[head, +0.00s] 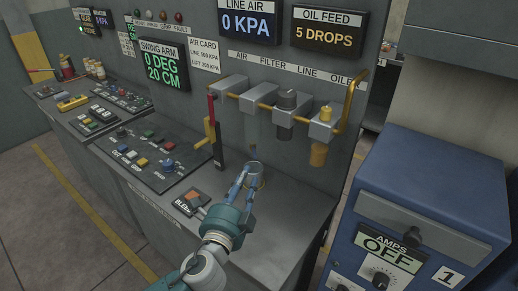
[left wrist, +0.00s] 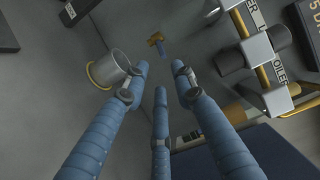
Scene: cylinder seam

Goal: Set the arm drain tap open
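A small brass tap (left wrist: 156,38) with a short bluish lever shows in the left wrist view, just beyond my fingertips. A grey cup with a yellow ring (left wrist: 111,69) stands beside the tap in the left wrist view. In the head view the cup (head: 257,174) is partly behind my fingers. My left gripper (head: 247,176) is low over the bench near the wall panel. Its three fingers (left wrist: 160,78) are spread with nothing between them. My right gripper is in neither view.
Air line blocks (head: 258,97) with a brass pipe stick out above my gripper. A red-handled upright lever (head: 212,112) and a bleed switch (head: 192,199) are to its left. A control panel (head: 150,153) lies further left. A blue cabinet (head: 425,200) stands at right.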

